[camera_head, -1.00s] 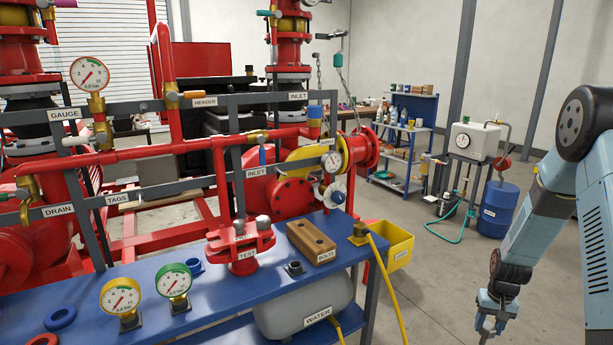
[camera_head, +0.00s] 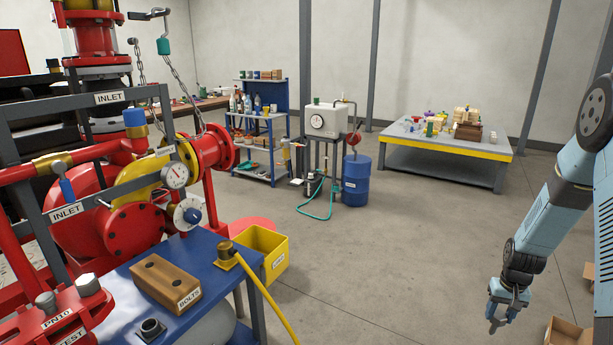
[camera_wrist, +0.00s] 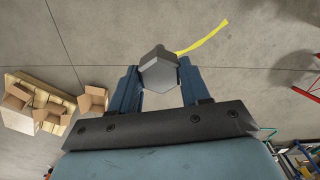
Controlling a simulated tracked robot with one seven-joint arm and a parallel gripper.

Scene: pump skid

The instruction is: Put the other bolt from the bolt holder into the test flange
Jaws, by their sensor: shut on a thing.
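My gripper (camera_head: 497,322) is at the lower right in the head view, hanging over open floor, away from the bench. In the wrist view my gripper (camera_wrist: 160,85) is shut on a grey hex-headed bolt (camera_wrist: 159,72), its head towards the camera. The red test flange (camera_head: 62,318) is cut off at the lower left of the head view. Bolt heads (camera_head: 88,284) show on top of it. The bolt holder (camera_head: 165,287), a brown block labelled BOLTS, lies on the blue bench.
The blue bench (camera_head: 205,255) also bears a dark fitting (camera_head: 150,330) and a brass fitting with a yellow hose (camera_head: 226,256). A yellow bin (camera_head: 268,248) stands beside it. Red pipework fills the left. Cardboard boxes (camera_head: 568,335) lie at the lower right. The middle floor is clear.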

